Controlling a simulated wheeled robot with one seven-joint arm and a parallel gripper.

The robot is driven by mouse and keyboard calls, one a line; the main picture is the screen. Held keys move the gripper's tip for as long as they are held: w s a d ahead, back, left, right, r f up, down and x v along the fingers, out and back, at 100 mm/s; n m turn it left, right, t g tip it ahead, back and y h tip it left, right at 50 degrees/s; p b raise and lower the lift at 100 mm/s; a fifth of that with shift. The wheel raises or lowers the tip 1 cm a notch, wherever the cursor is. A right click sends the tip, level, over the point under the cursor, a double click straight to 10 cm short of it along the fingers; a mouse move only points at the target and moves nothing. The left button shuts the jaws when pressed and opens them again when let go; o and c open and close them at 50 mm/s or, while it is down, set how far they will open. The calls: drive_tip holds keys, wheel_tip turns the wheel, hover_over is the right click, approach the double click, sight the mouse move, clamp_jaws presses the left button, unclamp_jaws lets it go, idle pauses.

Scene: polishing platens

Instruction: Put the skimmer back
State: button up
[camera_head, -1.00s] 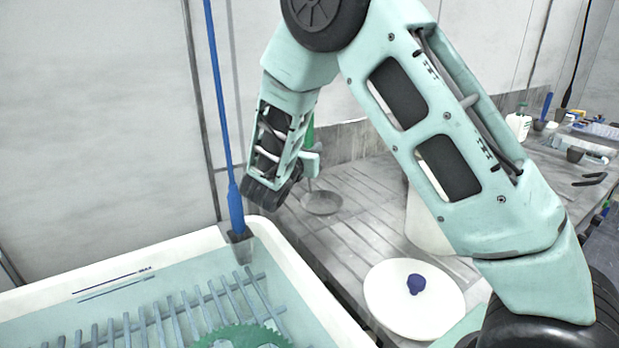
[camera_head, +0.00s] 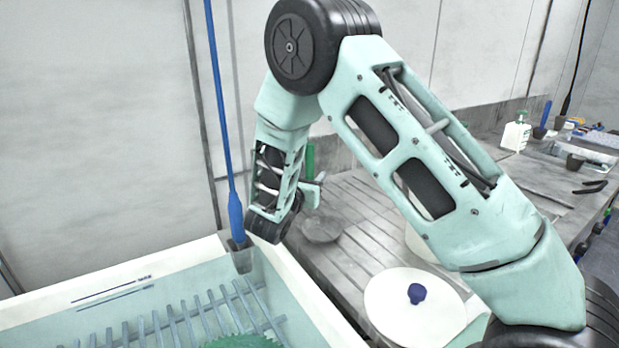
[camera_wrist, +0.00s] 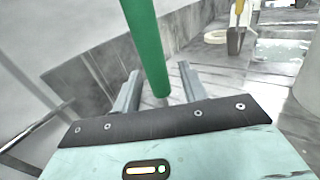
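The skimmer has a green handle (camera_head: 309,161) and a round grey mesh head (camera_head: 320,229) that hangs below it over the wooden bench. My gripper (camera_head: 311,192) is beyond the tank's far right corner and is shut on the skimmer by its handle, which stands nearly upright. In the wrist view the green handle (camera_wrist: 148,45) runs down between the two fingers of my gripper (camera_wrist: 158,82). Some gap shows beside the handle there. The head is hidden in the wrist view. Whether the head touches the bench is hard to tell.
A white-rimmed tank (camera_head: 190,257) with a slatted rack (camera_head: 187,320) and a green toothed disc is in front. A tall blue pole (camera_head: 228,150) stands at its corner. A white round lid (camera_head: 385,306) with a blue knob and a soap bottle (camera_head: 516,132) are on the bench (camera_head: 345,240).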

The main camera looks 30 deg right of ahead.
drive_tip(key=shift+r, duration=0.2)
drive_tip(key=b+v, duration=0.2)
drive_tip(key=v, duration=1)
drive_tip(key=s+f+m+g+y, duration=0.2)
drive_tip(key=s+m+g+y, duration=0.2)
drive_tip(key=s+m+g, duration=0.7)
drive_tip(key=s+a+m+y, duration=0.3)
drive_tip(key=s+a+y, duration=0.2)
drive_tip(key=s+a, duration=0.2)
drive_tip(key=s+a+m+y, duration=0.3)
drive_tip(key=s+a+y, duration=0.3)
drive_tip(key=s, duration=0.5)
drive_tip(key=shift+s+a+m, duration=0.3)
drive_tip(key=shift+s+a, duration=0.1)
drive_tip(key=shift+a, duration=0.4)
drive_tip(key=shift+r, duration=0.1)
